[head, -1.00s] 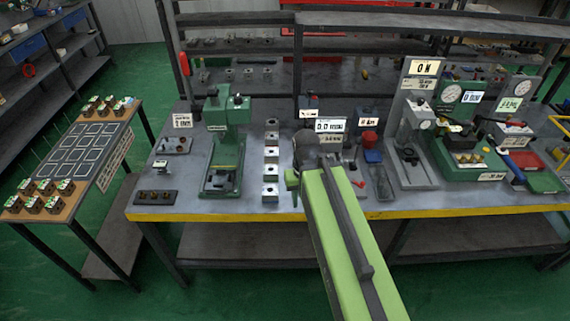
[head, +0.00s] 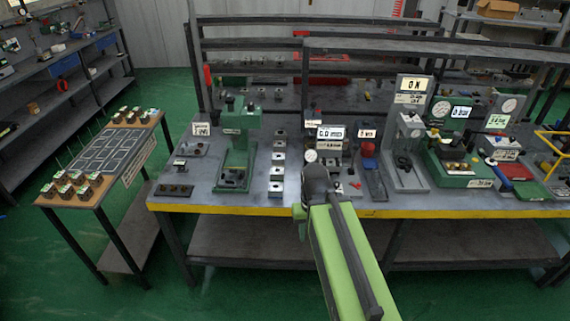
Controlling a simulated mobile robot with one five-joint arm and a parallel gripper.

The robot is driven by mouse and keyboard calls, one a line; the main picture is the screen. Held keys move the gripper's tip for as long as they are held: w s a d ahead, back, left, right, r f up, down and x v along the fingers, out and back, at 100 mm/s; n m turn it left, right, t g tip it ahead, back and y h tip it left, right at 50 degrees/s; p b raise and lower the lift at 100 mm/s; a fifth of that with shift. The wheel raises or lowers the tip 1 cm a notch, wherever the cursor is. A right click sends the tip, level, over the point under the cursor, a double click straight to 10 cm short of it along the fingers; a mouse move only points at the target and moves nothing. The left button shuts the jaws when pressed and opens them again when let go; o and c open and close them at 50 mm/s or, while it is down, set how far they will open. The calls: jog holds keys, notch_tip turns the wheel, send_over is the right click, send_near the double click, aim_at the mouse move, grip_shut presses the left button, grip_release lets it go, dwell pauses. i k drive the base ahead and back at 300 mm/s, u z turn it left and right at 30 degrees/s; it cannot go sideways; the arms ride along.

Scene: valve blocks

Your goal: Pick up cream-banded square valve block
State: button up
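A column of small silver square blocks (head: 277,172) stands on the workbench, left of my arm. Several brown blocks with green and pale tops (head: 75,184) stand at the near end of the small side table, and more (head: 132,115) stand at its far end. At this size I cannot tell which block has a cream band. My green arm reaches forward to the bench's front edge. The end of my arm, with my gripper (head: 301,212), is seen from behind; its fingers are mostly hidden, so I cannot tell open from shut.
The workbench (head: 230,208) has a yellow front edge. A green press (head: 238,150) stands left of the block column. Gauges and a green fixture (head: 458,168) stand to the right. The side table (head: 105,150) has outlined squares between its block groups. Green floor is clear in front.

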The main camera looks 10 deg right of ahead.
aim_at(276, 162)
jog(key=u, duration=0.15)
jog(key=i, duration=0.95)
jog(key=u, duration=1)
jog(key=k, duration=0.15)
jog(key=u, duration=1.55)
jog(key=k, duration=0.55)
jog(key=z, duration=1.35)
jog(key=i, duration=0.95)
jog(key=u, duration=0.1)
